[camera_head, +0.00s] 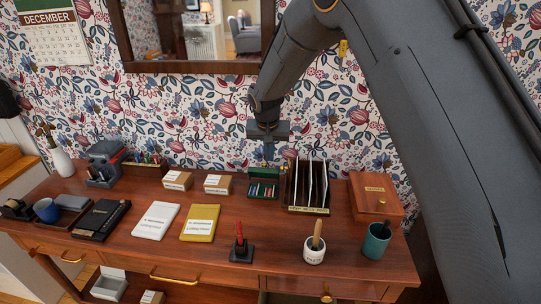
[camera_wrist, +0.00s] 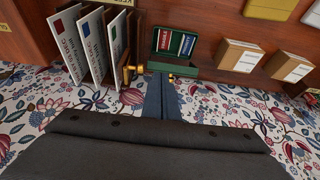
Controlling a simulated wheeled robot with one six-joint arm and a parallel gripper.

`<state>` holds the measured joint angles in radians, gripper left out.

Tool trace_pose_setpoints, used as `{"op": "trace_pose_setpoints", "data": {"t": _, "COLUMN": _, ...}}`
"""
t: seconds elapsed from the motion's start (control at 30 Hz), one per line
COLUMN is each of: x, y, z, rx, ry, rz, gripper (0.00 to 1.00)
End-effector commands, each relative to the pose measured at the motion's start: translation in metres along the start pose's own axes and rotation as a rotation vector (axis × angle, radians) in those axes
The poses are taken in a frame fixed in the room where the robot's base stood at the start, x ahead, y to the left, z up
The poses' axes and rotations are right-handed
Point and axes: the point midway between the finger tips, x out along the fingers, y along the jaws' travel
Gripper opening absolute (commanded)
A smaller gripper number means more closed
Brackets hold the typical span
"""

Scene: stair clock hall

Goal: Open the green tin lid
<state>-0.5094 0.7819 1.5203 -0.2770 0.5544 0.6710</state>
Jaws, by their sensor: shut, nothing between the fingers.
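The small green tin (camera_head: 263,196) stands on the desk near the wall, left of the letter rack. Its lid (camera_head: 264,173) looks raised at the wall side, and coloured packets inside are exposed. In the wrist view the tin (camera_wrist: 157,42) shows red and blue labelled packets, with the lid (camera_wrist: 185,71) on the wall side. My gripper (camera_head: 268,158) points down just behind the tin, between it and the wall. Its fingers (camera_wrist: 161,80) are together and empty, close to the lid's edge. I cannot tell whether they touch it.
A letter rack (camera_head: 308,210) with upright envelopes stands close on the right, and a wooden box (camera_head: 374,197) beyond it. Two small card boxes (camera_head: 218,184) are to the left. A red pen in a stand (camera_head: 240,248) and a cream pot (camera_head: 314,254) are in front.

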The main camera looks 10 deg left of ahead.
Motion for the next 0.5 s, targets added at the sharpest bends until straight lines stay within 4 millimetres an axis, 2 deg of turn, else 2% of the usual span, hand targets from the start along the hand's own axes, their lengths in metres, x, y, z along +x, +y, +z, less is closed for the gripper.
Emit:
{"op": "trace_pose_setpoints", "data": {"t": 0.07, "x": -0.007, "y": 0.003, "z": 0.001, "rx": 0.003, "ry": 0.000, "rz": 0.001, "gripper": 0.03}}
{"op": "trace_pose_setpoints", "data": {"t": 0.2, "x": -0.007, "y": 0.004, "z": -0.002, "rx": 0.006, "ry": 0.003, "rz": 0.002, "gripper": 0.27}}
{"op": "trace_pose_setpoints", "data": {"t": 0.27, "x": -0.003, "y": 0.003, "z": -0.004, "rx": 0.007, "ry": 0.006, "rz": 0.002, "gripper": 0.35}}
{"op": "trace_pose_setpoints", "data": {"t": 0.5, "x": 0.017, "y": -0.009, "z": -0.018, "rx": 0.007, "ry": 0.027, "rz": 0.003, "gripper": 0.35}}
